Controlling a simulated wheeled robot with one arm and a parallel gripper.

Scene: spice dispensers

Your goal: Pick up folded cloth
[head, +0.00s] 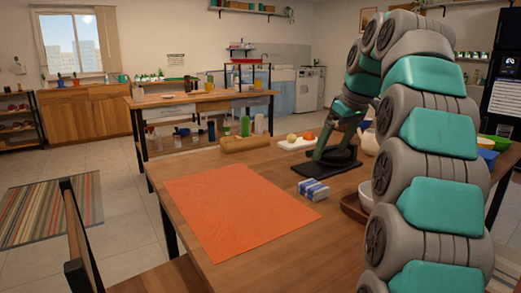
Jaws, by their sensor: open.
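The folded cloth (313,190) is a small blue and white striped bundle. It lies flat on the wooden table, just off the right edge of the orange mat. My arm rises along the right side and arches over, with its far end hanging down behind the cloth. My gripper (334,142) is small and dark there, above or in front of a black pad, and apart from the cloth. It is open and holds nothing that I can make out. Its fingertips are hard to tell from the dark shapes around them.
The orange mat (235,207) covers much of the table (290,248). A white board (297,143) with round food items and a wooden roll (245,143) lie behind. A wooden tray (354,208) with a white bowl is partly hidden by my arm. A chair (80,245) stands at left.

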